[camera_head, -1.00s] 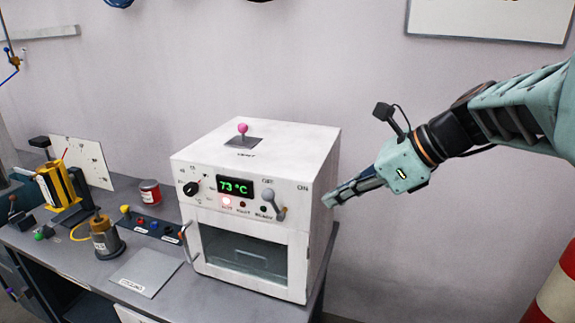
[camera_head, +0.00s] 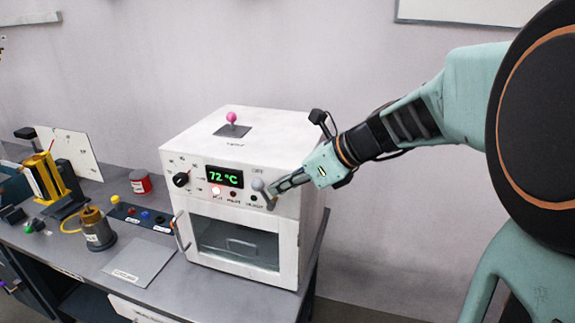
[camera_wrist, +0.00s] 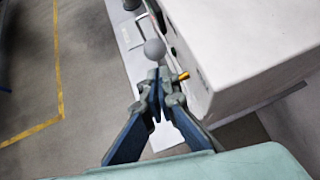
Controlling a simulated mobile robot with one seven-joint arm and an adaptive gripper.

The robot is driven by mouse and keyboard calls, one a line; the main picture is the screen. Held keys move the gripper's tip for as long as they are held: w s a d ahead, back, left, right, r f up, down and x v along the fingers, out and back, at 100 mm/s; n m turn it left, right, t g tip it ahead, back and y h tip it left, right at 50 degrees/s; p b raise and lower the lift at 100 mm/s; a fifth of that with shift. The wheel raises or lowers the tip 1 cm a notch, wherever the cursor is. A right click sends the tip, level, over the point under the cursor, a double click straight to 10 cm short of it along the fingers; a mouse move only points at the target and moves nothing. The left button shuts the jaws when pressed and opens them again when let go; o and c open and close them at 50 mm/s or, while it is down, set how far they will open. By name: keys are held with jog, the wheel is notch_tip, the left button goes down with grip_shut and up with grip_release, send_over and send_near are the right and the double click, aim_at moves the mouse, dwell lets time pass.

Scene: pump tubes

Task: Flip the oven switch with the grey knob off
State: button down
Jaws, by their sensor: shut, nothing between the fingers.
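The white oven (camera_head: 185,228) stands on the bench. Its switch, a grey ball knob (camera_head: 258,185) on a short lever, is at the right of the front panel, below the OFF label (camera_head: 257,171). The lever leans up and left. My gripper (camera_head: 276,188) is shut and empty, its tips just right of the knob in the head view, covering where the ON label was. In the wrist view the grey knob (camera_wrist: 155,48) is just beyond the fingertips (camera_wrist: 160,72); I cannot tell whether they touch. The display (camera_head: 222,176) reads 72 °C and a red light (camera_head: 216,190) glows.
A pink-knobbed lever (camera_head: 231,118) stands on the oven top. A black dial (camera_head: 181,179) and door handle (camera_head: 181,231) are on its left front. A button strip (camera_head: 142,217), red can (camera_head: 140,182) and brass-topped cylinder (camera_head: 97,232) stand left. The space right of the oven is free.

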aim_at(263, 187)
jog(key=shift+w+a, duration=0.35)
jog(key=shift+a, duration=0.15)
jog(key=shift+r, duration=0.15)
jog(key=p, duration=0.2)
jog(key=shift+w+a+r+p, duration=0.1)
jog(key=shift+a+r+p, duration=0.2)
jog(key=shift+a, duration=0.1)
jog(key=p, duration=0.2)
jog(key=shift+w+a+h+p, duration=0.1)
jog(key=shift+a+h+p, duration=0.2)
jog(key=shift+h, duration=0.1)
jog(key=shift+w+a+f+g, duration=0.1)
jog(key=shift+a+f+g, duration=0.1)
jog(key=shift+f+g, duration=0.1)
